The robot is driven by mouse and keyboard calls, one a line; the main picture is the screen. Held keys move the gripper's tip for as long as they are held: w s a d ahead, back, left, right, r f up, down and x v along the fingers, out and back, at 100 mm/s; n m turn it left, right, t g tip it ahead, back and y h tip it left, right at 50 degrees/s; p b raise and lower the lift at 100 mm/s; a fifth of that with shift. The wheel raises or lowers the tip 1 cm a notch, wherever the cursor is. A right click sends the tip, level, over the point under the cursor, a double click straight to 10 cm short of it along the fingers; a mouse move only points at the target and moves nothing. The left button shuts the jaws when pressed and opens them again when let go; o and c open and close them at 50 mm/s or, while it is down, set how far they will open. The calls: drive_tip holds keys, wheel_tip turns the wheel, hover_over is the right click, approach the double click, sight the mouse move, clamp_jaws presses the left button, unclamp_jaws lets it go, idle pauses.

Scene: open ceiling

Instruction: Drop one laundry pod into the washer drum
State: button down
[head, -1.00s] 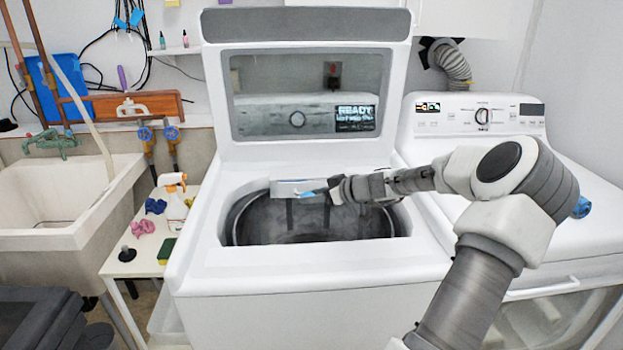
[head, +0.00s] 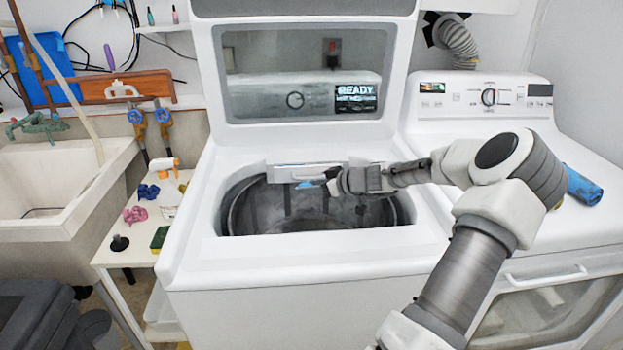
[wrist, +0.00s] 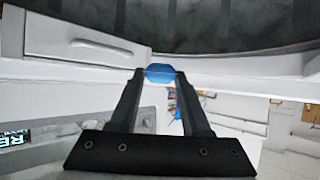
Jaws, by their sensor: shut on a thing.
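The washer (head: 205,200) stands open in the middle of the head view with its lid raised. Its dark metal drum (head: 290,212) shows through the round opening, and the drum wall also shows in the wrist view (wrist: 220,22). My gripper (head: 322,182) reaches in from the right over the back part of the opening. In the wrist view my gripper (wrist: 160,77) is shut on a small blue pod (wrist: 158,70), held between its fingertips. In the head view the pod is small and partly hidden by the fingers.
A dispenser drawer (head: 295,172) sits at the back rim of the opening, close to my gripper. The raised lid (head: 300,80) stands behind. A dryer (head: 560,230) with a blue roll (head: 583,187) is at the right. A small table (head: 128,262) and a sink (head: 60,210) are at the left.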

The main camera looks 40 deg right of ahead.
drive_tip(key=shift+f, duration=0.65)
drive_tip(key=shift+c, duration=1.4)
unclamp_jaws()
drive_tip(key=shift+s, duration=0.1)
drive_tip(key=v, duration=1.7)
drive_tip(key=shift+p, duration=0.45)
drive_tip(key=shift+s, duration=0.1)
